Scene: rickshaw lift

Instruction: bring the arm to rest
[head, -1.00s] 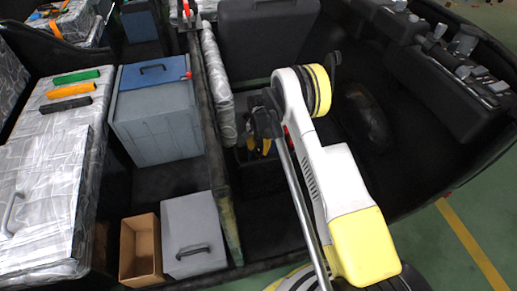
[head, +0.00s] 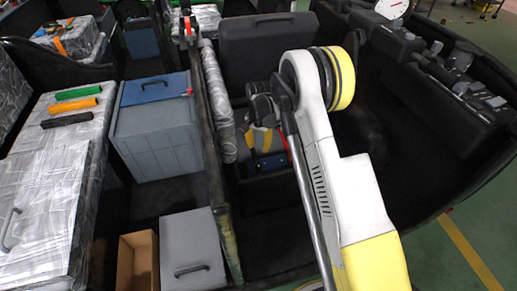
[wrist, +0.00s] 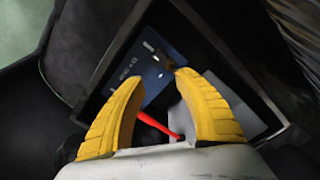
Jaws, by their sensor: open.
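My gripper (head: 264,139) is at the end of my white and yellow arm, over a dark open bin in the vehicle bed. In the wrist view, its two yellow fingers (wrist: 160,82) are spread apart with nothing between them. Below them is the dark bin (wrist: 232,80), holding a dark blue flat item (wrist: 150,66), a grey piece (wrist: 200,103) and a thin red-orange rod (wrist: 152,124). The blue item also shows in the head view (head: 268,164). My arm is raised and bent, and hides part of the bed behind it.
A large grey box (head: 157,140) with a blue lid stands left of a wrapped pole (head: 218,100). A smaller grey box (head: 192,250) and an open cardboard box (head: 137,262) are in front. Three coloured rods (head: 76,106) lie on a silver case. A black case (head: 265,42) stands behind.

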